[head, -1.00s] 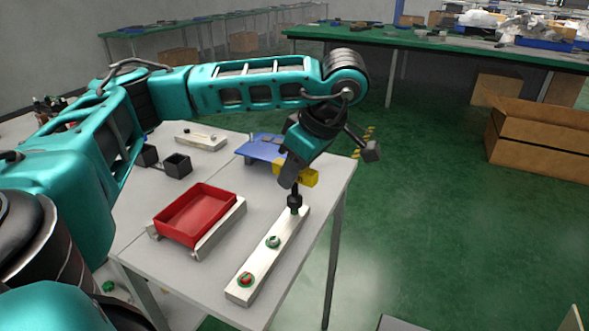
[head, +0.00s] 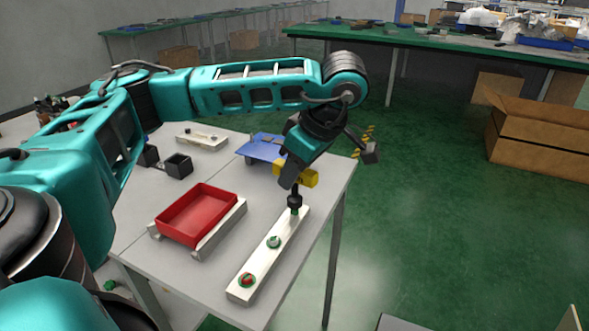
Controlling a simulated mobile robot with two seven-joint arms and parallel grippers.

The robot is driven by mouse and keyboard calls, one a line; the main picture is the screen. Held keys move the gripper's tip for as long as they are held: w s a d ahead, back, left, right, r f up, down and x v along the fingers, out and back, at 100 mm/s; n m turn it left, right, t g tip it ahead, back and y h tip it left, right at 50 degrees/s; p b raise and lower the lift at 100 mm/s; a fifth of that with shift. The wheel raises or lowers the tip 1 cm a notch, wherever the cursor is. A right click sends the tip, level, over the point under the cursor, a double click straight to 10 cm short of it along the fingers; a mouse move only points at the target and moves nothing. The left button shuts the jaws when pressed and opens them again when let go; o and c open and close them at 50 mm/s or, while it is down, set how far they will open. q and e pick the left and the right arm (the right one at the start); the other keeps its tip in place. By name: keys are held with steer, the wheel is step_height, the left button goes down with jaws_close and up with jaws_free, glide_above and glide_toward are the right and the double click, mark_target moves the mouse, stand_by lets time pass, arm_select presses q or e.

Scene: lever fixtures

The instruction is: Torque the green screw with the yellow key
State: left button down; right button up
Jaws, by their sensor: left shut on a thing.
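My left gripper (head: 291,174) points down at the table's right side, shut on the yellow key (head: 310,178). The key's dark shaft and socket (head: 295,202) stand upright over the far end of a pale bar fixture (head: 258,262). The socket covers the far screw position; a bit of green shows just under it. A green screw (head: 274,242) sits at the middle of the bar. A red screw with a green ring (head: 247,280) sits at its near end. My right gripper is not in view.
A red tray (head: 197,214) on a metal stand is left of the bar. A blue plate (head: 262,148), another pale bar (head: 201,140) and black cups (head: 178,165) lie farther back. The table's right edge is close to the bar.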

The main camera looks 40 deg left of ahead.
arm_select(q)
steer(key=shift+f, duration=0.25)
steer(key=shift+f+b, duration=0.5)
steer(key=shift+b, duration=0.05)
steer(key=m+t, duration=0.1)
steer(key=m, duration=0.2)
steer(key=shift+m+t, duration=0.3)
steer(key=shift+m, duration=0.1)
steer(key=m+t, duration=0.1)
steer(key=m, duration=0.3)
steer(key=shift+m+t+h, duration=0.3)
steer(key=shift+t+h, duration=0.1)
steer(key=m+t+h, duration=0.1)
steer(key=m, duration=0.3)
steer(key=m+h, duration=0.1)
steer(key=m, duration=0.1)
steer(key=m+t+h, duration=0.1)
steer(key=m, duration=0.2)
